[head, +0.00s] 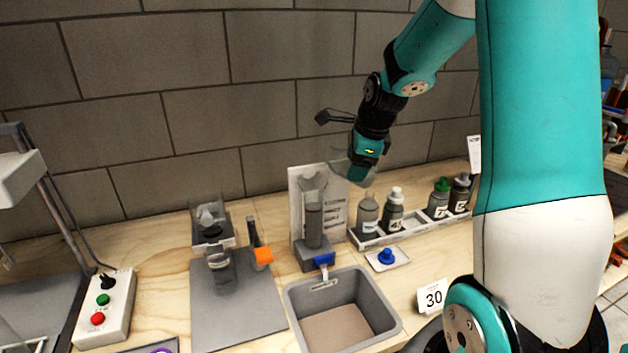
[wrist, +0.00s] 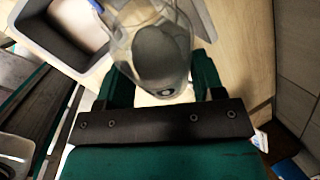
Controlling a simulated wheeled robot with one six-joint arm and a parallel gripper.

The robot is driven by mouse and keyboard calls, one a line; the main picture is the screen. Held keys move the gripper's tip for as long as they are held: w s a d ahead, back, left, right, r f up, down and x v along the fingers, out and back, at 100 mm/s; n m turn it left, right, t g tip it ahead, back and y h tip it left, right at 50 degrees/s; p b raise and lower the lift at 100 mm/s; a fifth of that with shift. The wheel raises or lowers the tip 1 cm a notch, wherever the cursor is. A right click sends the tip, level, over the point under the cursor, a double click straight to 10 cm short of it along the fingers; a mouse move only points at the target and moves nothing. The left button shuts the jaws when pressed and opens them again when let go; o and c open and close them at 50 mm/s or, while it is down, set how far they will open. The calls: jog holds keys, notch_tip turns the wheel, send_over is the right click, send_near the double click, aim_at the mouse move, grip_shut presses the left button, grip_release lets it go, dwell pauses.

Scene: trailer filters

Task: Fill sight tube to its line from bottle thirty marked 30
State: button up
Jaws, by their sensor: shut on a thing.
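My gripper (head: 354,172) is shut on a clear bottle (wrist: 150,45) with grey contents. The bottle also shows, faintly, in the head view (head: 340,165), tilted, above and right of the sight tube. No number on it is readable. The sight tube (head: 314,222) stands upright before a white marked board (head: 337,195), with a clear flared top and a dark grey column inside. A reddish mark shows near the column's top; I cannot tell the exact level.
A rack (head: 418,228) holds several bottles behind a blue cap (head: 386,256) on a white plate. A grey basin (head: 388,334) lies before the tube. A grey mat (head: 260,325) with a clamp stand and an orange-tipped thing lies left, beside a button box (head: 108,312).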

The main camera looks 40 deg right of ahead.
aim_at(376, 176)
jog(key=shift+r+t+y+p, duration=0.35)
jog(key=shift+t+y+p, duration=0.2)
jog(key=shift+y, duration=0.25)
jog(key=shift+f+m+t+y, duration=0.3)
jog(key=shift+f+t+y, duration=0.15)
jog(key=shift+f+y, duration=0.25)
jog(key=f+y, duration=0.1)
jog(key=f, duration=0.1)
jog(key=d+f+t+y+b, duration=0.1)
jog(key=f, duration=0.1)
jog(key=s+f+t+y+b, duration=0.1)
jog(key=f, duration=0.2)
jog(key=shift+d+m, duration=0.35)
jog(key=shift+m, duration=0.05)
jog(key=r+y+p, duration=0.1)
jog(key=p, duration=0.1)
jog(key=r+t+y+p, duration=0.1)
jog(key=p, duration=0.1)
jog(key=d+r+t+y+p, duration=0.1)
jog(key=r+p, duration=0.1)
jog(key=shift+s+m+p, duration=0.3)
jog(key=shift+p, duration=0.05)
jog(key=shift+f, duration=0.1)
